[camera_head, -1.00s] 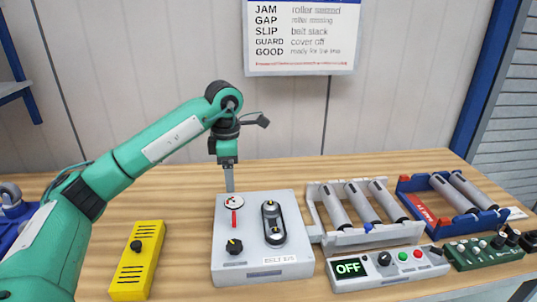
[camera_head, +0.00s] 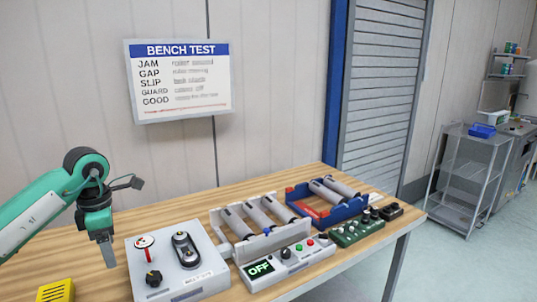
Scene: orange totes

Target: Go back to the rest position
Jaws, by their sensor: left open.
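My left arm comes in from the left edge, and its gripper (camera_head: 106,250) points down just left of the grey belt box (camera_head: 213,281). The jaws are seen nearly edge-on, with nothing visible held in them. The grey box carries a black knob, a red-and-white dial and a small belt loop. My right gripper is not in view.
A roller frame (camera_head: 272,241) and a control box (camera_head: 278,270) reading OFF stand right of the belt box. Beyond are a blue-and-red roller tray (camera_head: 317,220) and a green panel (camera_head: 352,233). A yellow box (camera_head: 58,292) is cut off at lower left. Floor is open at right.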

